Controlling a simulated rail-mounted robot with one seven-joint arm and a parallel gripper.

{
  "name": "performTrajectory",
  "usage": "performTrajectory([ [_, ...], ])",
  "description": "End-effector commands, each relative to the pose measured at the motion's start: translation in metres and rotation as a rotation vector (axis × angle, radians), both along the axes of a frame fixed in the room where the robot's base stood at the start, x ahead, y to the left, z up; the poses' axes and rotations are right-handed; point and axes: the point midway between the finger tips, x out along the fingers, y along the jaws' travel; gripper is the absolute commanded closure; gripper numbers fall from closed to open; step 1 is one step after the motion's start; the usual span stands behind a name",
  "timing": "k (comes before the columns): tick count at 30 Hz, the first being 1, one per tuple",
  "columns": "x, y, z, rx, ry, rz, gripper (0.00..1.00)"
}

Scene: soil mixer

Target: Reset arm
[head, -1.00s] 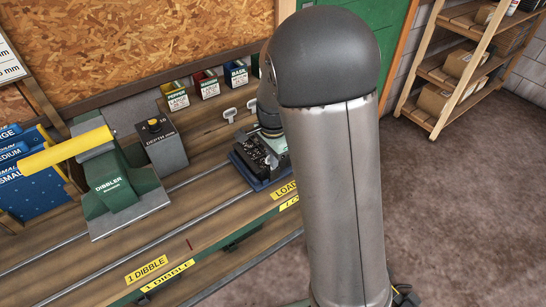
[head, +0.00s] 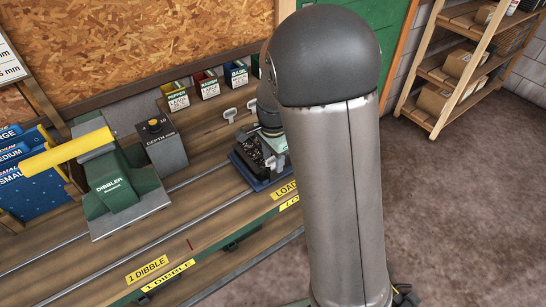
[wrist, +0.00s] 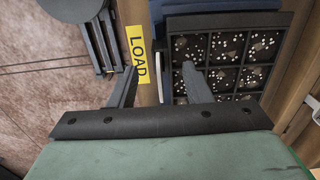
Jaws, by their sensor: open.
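One finger is over the yellow LOAD label's side and the other over a black cell tray (wrist: 215,98). The tray's square cells hold dark soil with white specks. In the head view the tray (head: 250,158) sits on the bench at the LOAD end, partly hidden by my arm. How high the fingers are above the tray cannot be told.
The green dibbler (head: 115,185) with a yellow roller handle (head: 65,154) stands left on the bench, beside the depth box (head: 163,147). Seed bins (head: 207,84) line the back. Two rails run along the bench. Wooden shelves (head: 450,75) stand at the right, with clear floor before them.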

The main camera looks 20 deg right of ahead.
Motion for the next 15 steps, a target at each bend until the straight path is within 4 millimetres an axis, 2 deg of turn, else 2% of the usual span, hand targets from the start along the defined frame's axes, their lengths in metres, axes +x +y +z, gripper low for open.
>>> performTrajectory([
  [15, 0.0, 0.0, 0.034, 0.0, -0.001, 0.0, 0.56],
])
